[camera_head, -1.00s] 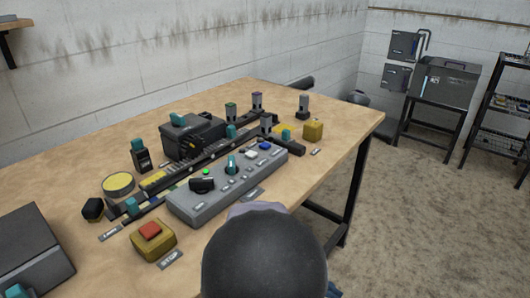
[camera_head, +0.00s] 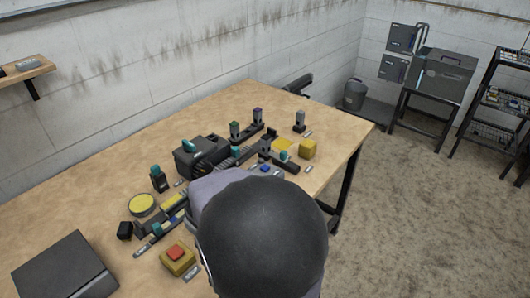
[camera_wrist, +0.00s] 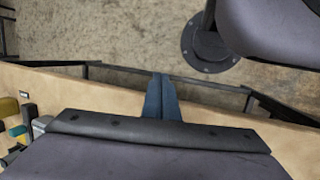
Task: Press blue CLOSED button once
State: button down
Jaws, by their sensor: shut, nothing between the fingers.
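The blue button (camera_head: 265,168) shows just past the upper right of my arm in the head view. It sits at the far end of the grey control panel (camera_head: 277,173), most of which my arm hides, including the green button. I cannot read any label on the blue button. In the wrist view my gripper (camera_wrist: 163,78) has its two blue-grey fingers together with nothing between them. They point out over the table's edge, with floor beyond, and the blue button cannot be made out there. In the head view my arm hides the gripper.
A red button (camera_head: 176,252) on a yellow base stands left of my arm. A yellow block (camera_head: 307,149), a dark box (camera_head: 190,157) and several small posts stand around the track behind the panel. The wooden table (camera_head: 100,180) is clear at the back left.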

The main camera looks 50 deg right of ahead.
jog(key=w+a+r+t+y+p, duration=0.1)
jog(key=w+a+r+y+p, duration=0.15)
jog(key=a+r+p, duration=0.5)
jog(key=w+a+r+t+y+p, duration=0.1)
jog(key=w+a+r+p, duration=0.35)
jog(key=r+p, duration=0.65)
jog(key=d+f+m+t+y, duration=0.1)
jog(key=d+f+m, duration=0.3)
jog(key=d+m, duration=0.35)
jog(key=d+f+m+y, duration=0.1)
jog(key=d+f+m, duration=0.3)
jog(key=d+m, duration=0.3)
jog(key=d+f+m+t+y, duration=0.15)
jog(key=d+f+m, duration=0.3)
jog(key=d, duration=0.45)
jog(key=w+d+r+m+t+h, duration=0.1)
jog(key=w+d+r+m+t, duration=0.2)
jog(key=m, duration=0.9)
jog(key=w+d+r+m+t+h, duration=0.1)
jog(key=w+d+r+m+t, duration=0.3)
jog(key=w+d+m, duration=0.5)
jog(key=shift+w+d+r+m+h+b, duration=0.4)
jog(key=shift+d+m, duration=1.3)
jog(key=shift+d, duration=1.05)
jog(key=shift+f, duration=0.1)
